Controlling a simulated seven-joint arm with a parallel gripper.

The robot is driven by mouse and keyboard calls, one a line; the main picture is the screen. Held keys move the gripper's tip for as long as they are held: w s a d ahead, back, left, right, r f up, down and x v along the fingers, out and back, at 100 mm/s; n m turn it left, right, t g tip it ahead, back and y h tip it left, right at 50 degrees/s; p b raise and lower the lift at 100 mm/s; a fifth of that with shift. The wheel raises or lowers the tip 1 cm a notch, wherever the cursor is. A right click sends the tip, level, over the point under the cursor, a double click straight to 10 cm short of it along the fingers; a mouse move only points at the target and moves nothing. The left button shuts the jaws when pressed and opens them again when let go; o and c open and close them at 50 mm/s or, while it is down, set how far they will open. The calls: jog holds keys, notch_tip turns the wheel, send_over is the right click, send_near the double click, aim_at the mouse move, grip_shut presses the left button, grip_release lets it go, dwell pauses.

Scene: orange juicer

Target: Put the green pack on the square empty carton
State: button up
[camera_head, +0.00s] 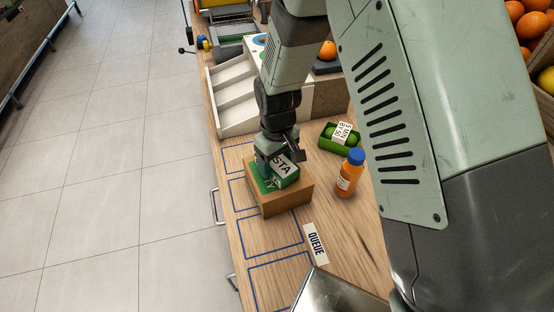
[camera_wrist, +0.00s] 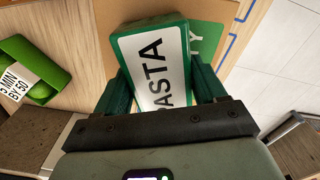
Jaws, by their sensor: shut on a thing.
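The green pack (camera_head: 286,173) has a white label reading PASTA. It also shows in the wrist view (camera_wrist: 155,62). My gripper (camera_head: 269,166) is shut on it, with one green finger on each side of the pack in the wrist view. The square brown carton (camera_head: 283,203) stands on the wooden counter directly below the pack. The carton's top is partly hidden by my gripper and the pack.
An orange bottle with a blue cap (camera_head: 349,174) stands right of the carton. A green tray (camera_head: 328,144) with green contents lies behind it. A white sectioned rack (camera_head: 235,95) stands farther back. A QUEUE label (camera_head: 315,244) and blue outlines mark the counter; the front outlines are empty.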

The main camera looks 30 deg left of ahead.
aim_at(277, 160)
jog(key=o, duration=1.2)
notch_tip(277, 160, up, 12)
jog(key=shift+r, duration=0.15)
